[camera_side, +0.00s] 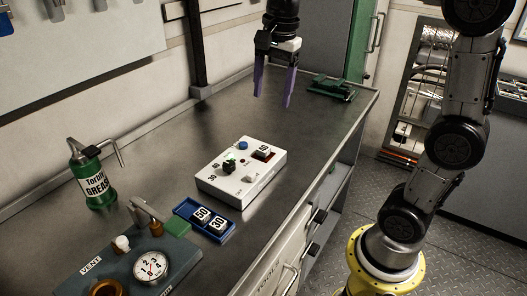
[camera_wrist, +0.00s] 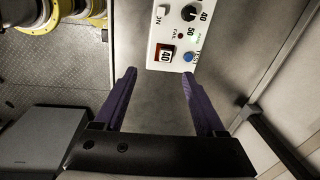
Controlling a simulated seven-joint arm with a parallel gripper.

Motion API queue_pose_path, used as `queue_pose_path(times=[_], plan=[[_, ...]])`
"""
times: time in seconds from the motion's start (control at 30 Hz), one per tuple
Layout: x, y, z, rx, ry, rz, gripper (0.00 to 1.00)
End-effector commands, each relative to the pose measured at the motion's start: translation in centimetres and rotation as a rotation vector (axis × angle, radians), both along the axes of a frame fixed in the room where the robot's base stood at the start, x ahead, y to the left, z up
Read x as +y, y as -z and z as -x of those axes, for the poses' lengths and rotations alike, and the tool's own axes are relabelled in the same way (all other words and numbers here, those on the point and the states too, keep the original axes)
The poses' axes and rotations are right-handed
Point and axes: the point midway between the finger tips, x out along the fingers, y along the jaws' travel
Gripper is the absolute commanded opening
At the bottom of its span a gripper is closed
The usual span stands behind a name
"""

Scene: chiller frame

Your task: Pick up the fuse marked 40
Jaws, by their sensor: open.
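The fuse marked 40 (camera_side: 263,153) is a small white block with a dark label, seated in a dark socket on top of a white box (camera_side: 242,184). The fuse also shows in the wrist view (camera_wrist: 166,54), upper middle, its label reading 40. My gripper (camera_side: 272,99) is open and empty, pointing down, well above the bench behind the box. In the wrist view my purple fingers (camera_wrist: 158,73) are spread apart, with the fuse ahead of them and not between them.
The box also carries a dark dial (camera_side: 229,166) and a blue button (camera_side: 243,145). A blue tray (camera_side: 232,231) holds fuses marked 50 (camera_side: 203,214) and 30 (camera_side: 219,223). A green grease can (camera_side: 93,181) and a gauge panel (camera_side: 120,258) stand left.

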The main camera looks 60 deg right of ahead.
Motion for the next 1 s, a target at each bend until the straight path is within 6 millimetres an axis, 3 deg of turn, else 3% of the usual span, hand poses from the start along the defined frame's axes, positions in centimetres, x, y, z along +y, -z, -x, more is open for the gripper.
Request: queue_pose_path(times=[0.1,0.2,0.43,0.8,1.0], plan=[[-1.5,2.0,-2.9,0.059,0.046,-0.01,0.72],[-2.3,3.5,-3.9,0.094,0.06,-0.017,0.72],[-2.9,6.0,-4.0,0.125,0.072,-0.023,0.72],[-2.9,12.3,-4.0,0.124,0.07,-0.023,0.72],[-2.9,13.5,-4.0,0.122,0.07,-0.022,0.72]])
